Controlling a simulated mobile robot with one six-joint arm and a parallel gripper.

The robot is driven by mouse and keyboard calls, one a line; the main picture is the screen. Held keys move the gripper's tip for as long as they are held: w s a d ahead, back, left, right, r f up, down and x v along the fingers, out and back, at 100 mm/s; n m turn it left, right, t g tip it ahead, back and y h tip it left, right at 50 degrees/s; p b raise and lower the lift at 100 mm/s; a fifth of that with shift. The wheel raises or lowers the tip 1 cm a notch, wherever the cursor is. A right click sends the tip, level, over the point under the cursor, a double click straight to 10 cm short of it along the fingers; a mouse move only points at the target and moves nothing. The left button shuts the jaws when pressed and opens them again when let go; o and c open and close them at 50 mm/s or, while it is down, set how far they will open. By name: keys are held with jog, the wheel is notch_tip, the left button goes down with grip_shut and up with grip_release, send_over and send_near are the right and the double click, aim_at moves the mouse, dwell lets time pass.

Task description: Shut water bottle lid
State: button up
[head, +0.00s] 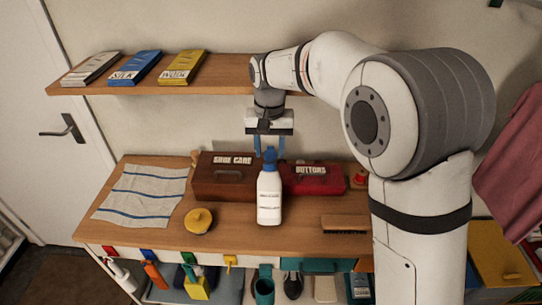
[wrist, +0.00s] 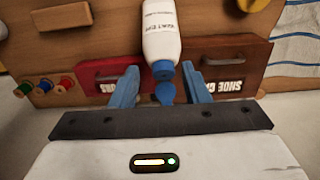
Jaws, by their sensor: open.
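The water bottle (head: 269,197) is white with a dark printed label and stands upright on the wooden worktop, near its middle. Its blue lid (head: 270,154) sticks up above the blue collar at the bottle's top. In the wrist view the bottle (wrist: 160,28) shows at the top, with the lid (wrist: 164,93) as a separate blue piece beyond the collar. My gripper (head: 269,152) is open, pointing down, with its blue fingers apart. In the wrist view its fingertips (wrist: 159,72) are on either side of the lid and collar. I cannot tell whether they touch.
Behind the bottle stand a brown shoe care box (head: 224,179) and a red buttons box (head: 314,179). A yellow round tin (head: 198,221) and striped cloth (head: 143,195) lie left, a brush (head: 345,224) right. A shelf (head: 215,72) hangs above.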

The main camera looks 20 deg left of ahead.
jog(key=shift+r, duration=2.7)
